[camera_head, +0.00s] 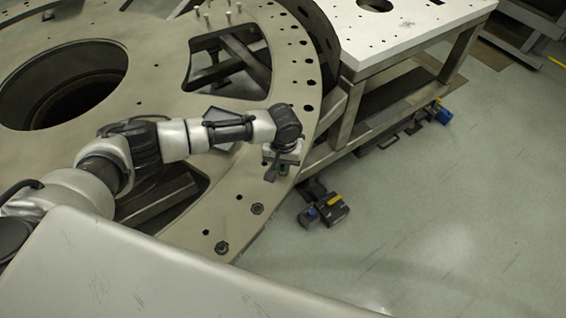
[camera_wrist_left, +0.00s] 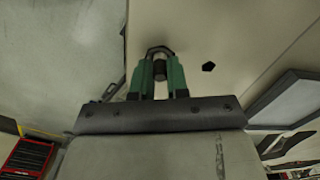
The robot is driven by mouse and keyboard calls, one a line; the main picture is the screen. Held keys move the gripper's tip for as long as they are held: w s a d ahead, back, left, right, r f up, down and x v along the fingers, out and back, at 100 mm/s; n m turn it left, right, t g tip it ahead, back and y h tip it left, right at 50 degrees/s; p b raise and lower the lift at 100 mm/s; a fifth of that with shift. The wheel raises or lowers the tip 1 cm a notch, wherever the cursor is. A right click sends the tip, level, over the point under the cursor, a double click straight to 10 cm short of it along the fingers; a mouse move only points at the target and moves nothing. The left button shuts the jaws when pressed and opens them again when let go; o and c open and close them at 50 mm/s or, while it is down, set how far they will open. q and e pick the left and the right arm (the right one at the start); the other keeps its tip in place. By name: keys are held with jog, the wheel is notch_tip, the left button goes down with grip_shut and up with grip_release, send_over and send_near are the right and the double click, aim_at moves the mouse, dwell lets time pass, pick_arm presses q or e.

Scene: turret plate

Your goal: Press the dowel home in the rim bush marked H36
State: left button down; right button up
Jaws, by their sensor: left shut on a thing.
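My left gripper (camera_head: 276,168) hangs over the outer rim of the big round turret plate (camera_head: 150,95), close to its edge. In the left wrist view its two green fingers (camera_wrist_left: 160,82) are shut on a short dark dowel (camera_wrist_left: 160,69). A rounded dark outline shows just past the fingertips; I cannot tell whether it is a bush or how deep the dowel sits. No H36 mark is readable. Two dark rim bushes (camera_head: 257,209) sit nearer along the rim. My right gripper is not in view.
A dark hole (camera_wrist_left: 208,66) lies beside the fingers in the wrist view. Several light pins (camera_head: 228,17) stand on the plate at the back. A white-topped table (camera_head: 410,35) adjoins at the right. Dark boxes (camera_head: 324,211) lie on the floor, which is otherwise mostly open.

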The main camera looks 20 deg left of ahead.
pick_arm(q)
jog(key=shift+f, duration=0.3)
dwell(0.4)
jog(key=c, duration=1.2)
grip_release()
jog(key=shift+r, duration=0.15)
notch_tip(320, 180, up, 7)
jog(key=p, duration=0.8)
jog(key=shift+s, duration=0.1)
